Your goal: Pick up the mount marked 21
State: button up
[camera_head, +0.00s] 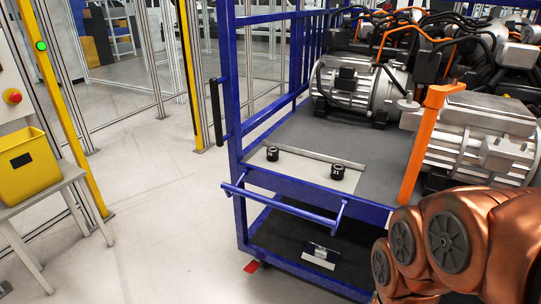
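Two small black round mounts stand upright and apart on the front shelf of the blue cart (282,183). The right mount (338,172) has a small light mark on its side that looks like 21, but it is too small to read surely. The left mount (272,154) also has a light mark that I cannot read. Both sit on a pale plate near a thin metal bar (315,156). My copper arm fills the lower right corner, to the right of the mounts. My gripper is not in view.
Motors (362,88) and cables crowd the shelf's back and right. An orange post (425,145) rises right of the mounts. A blue handle bar (285,206) runs along the cart's front. A yellow bin (24,165) stands on a table at left; the floor between is clear.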

aim_at(337, 170)
jog(key=z, duration=1.2)
jog(key=i, duration=1.55)
jog(key=u, duration=3.05)
